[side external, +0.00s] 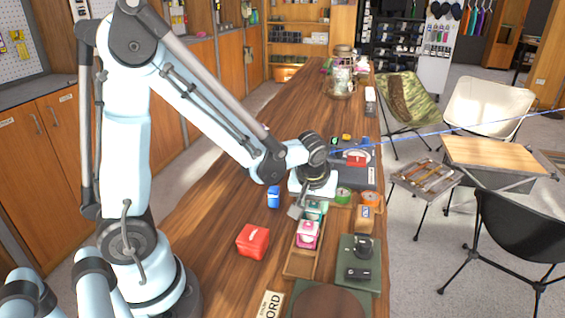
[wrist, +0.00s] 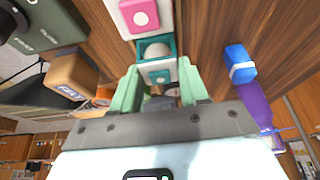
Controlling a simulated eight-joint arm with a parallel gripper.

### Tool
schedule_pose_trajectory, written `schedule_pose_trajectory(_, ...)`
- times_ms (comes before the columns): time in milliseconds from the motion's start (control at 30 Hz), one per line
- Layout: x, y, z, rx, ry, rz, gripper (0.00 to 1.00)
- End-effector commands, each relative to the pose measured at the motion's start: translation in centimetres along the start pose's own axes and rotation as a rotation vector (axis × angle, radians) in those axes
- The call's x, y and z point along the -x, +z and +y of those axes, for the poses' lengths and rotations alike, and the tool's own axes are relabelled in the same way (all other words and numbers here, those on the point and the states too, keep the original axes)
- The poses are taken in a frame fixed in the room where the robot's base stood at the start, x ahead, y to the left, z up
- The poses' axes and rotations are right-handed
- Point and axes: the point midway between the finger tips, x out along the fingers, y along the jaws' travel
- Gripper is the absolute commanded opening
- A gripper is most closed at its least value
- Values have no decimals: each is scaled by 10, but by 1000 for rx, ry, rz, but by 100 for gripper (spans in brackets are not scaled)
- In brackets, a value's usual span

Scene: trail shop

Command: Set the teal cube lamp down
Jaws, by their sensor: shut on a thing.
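The teal cube lamp (side external: 317,207) is below my gripper (side external: 308,205) in the side view, at the far end of a narrow wooden tray (side external: 299,265). In the wrist view, the teal cube lamp (wrist: 158,70) sits between the two pale green fingers of my gripper (wrist: 158,82), which are shut on it. A pink and white cube lamp (side external: 308,235) is in the tray just in front of the teal one; it also shows in the wrist view (wrist: 138,16). I cannot tell whether the teal lamp's underside touches the tray.
A red box (side external: 253,241) stands left of the tray, and a blue item (side external: 273,197) stands farther back. A green roll (side external: 343,196), an orange mug (side external: 371,198) and a tan box (side external: 366,218) are close on the right.

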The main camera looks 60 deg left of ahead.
Motion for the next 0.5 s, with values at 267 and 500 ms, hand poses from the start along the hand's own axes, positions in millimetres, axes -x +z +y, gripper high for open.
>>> schedule_pose_trajectory(267,-2,1,0,0,0,0,69)
schedule_pose_trajectory(500,-1,0,0,0,0,0,69)
